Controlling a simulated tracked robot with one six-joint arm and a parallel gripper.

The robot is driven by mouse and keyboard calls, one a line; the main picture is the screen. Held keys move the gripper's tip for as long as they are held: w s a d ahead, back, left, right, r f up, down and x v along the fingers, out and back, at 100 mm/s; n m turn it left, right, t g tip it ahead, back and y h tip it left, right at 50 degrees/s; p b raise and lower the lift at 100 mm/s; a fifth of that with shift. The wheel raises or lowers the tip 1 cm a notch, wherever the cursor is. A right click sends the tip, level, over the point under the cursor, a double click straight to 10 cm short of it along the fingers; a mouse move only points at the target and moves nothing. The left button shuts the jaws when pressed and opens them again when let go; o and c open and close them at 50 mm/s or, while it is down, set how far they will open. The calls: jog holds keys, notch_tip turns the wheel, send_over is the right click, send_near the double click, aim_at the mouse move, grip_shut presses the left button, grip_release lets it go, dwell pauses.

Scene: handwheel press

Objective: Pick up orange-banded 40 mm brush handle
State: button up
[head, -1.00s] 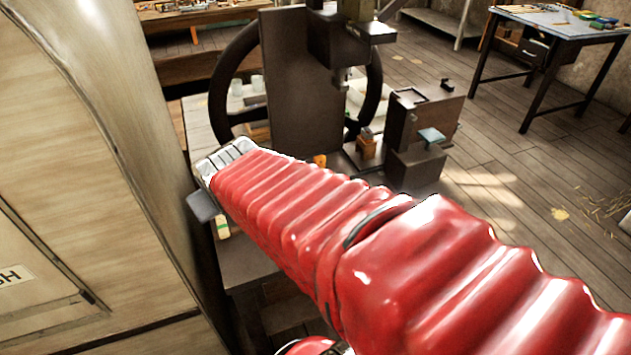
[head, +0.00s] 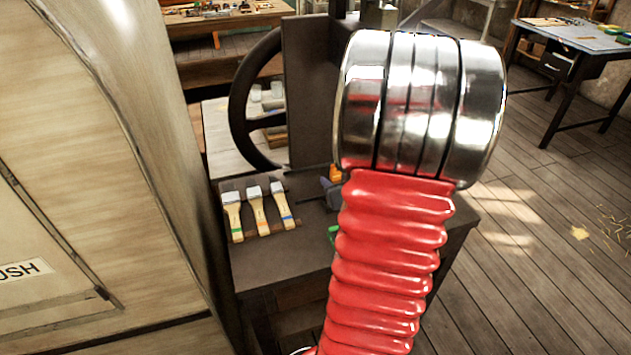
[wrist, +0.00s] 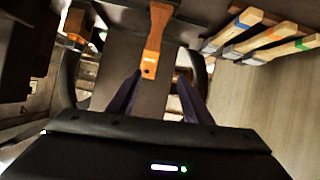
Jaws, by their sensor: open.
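Three brushes with pale wooden handles and grey heads lie side by side on the dark bench. The orange-banded brush (head: 261,221) is in the middle, with the green-banded brush (head: 234,220) on its left and the blue-banded brush (head: 282,212) on its right. In the wrist view the orange-banded brush (wrist: 262,40) is at upper right, outside my jaws. My gripper (wrist: 155,88) is open, its dark fingers apart and empty. In the head view my arm hides most of it, right of the brushes.
An orange-handled tool (wrist: 154,42) shows beyond the gap between my fingers. The press handwheel (head: 240,105) stands behind the brushes. A pale cabinet wall (head: 110,180) is close on the left. The bench front (head: 265,272) is bare.

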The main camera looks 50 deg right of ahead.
jog(key=shift+m+t, duration=0.4)
jog(key=shift+t, duration=0.1)
jog(key=s+d+f, duration=0.2)
jog(key=s, duration=0.1)
jog(key=shift+f, duration=0.1)
jog(key=shift+x, duration=4.35)
jog(key=shift+w, duration=0.1)
jog(key=x, duration=0.5)
jog(key=shift+w+a, duration=0.15)
jog(key=shift+a, duration=0.1)
jog(key=shift+c, duration=0.3)
jog(key=c, duration=1.1)
